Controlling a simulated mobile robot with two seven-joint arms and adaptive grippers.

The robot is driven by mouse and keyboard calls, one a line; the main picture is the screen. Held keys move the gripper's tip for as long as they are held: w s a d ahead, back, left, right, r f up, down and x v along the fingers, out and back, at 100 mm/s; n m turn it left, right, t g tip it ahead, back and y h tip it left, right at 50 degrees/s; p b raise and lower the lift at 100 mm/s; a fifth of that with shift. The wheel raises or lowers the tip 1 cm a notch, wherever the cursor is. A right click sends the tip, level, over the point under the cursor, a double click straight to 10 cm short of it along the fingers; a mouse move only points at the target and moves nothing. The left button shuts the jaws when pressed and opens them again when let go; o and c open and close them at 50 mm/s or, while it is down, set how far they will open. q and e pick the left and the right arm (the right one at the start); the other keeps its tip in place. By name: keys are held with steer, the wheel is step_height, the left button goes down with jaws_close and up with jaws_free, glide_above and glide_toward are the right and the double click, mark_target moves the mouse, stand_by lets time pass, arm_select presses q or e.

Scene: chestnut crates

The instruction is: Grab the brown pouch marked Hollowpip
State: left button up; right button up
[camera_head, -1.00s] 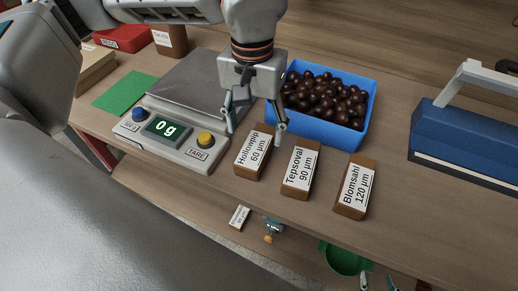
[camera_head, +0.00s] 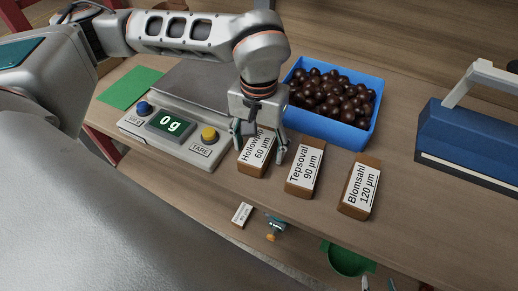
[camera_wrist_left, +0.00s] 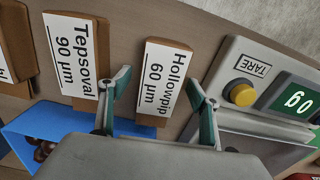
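The brown pouch marked Hollowpip, 60 µm (camera_head: 257,150) stands on the table beside the scale, leftmost of a row of brown pouches. In the left wrist view its white label (camera_wrist_left: 165,77) faces me. My left gripper (camera_head: 258,154) is open over it, with one finger on either side. In the left wrist view the open fingers (camera_wrist_left: 160,82) flank the pouch, with a visible gap to the left finger; the right finger is close to its edge, and contact is unclear. My right gripper (camera_head: 377,284) shows only spread fingertips at the bottom edge.
The Tepsoval pouch (camera_head: 304,168) and Blomsahl pouch (camera_head: 358,187) stand to the right. A blue crate of chestnuts (camera_head: 345,133) is behind them. The scale (camera_head: 170,143), reading 0 g, is at left. A blue device (camera_head: 465,140) is far right. A green bowl (camera_head: 347,262) is below the table edge.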

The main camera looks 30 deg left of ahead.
arm_select(q)
steer(key=c, duration=1.2)
steer(key=shift+r, duration=0.1)
